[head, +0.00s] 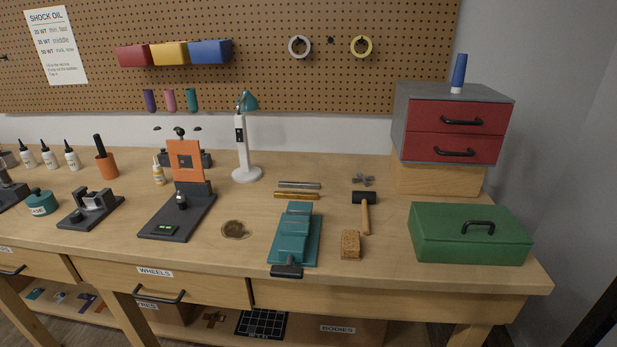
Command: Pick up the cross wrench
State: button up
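A small grey cross-shaped piece (363,180), which looks like the cross wrench, lies flat on the wooden workbench (350,262). It is right of centre toward the back, just behind the head of a mallet (364,198). Nothing covers it, and it stands apart from the things around it. My gripper is not in view.
A teal tool (293,236), a cork block (350,245) and a green toolbox (470,233) stand nearer the front. A red-drawer cabinet (455,131) on a wooden block stands to the right. A lamp (247,172) stands left.

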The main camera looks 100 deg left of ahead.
aim_at(356, 180)
jog(key=u, duration=2.9)
jog(key=i, duration=1.2)
jog(key=u, duration=0.05)
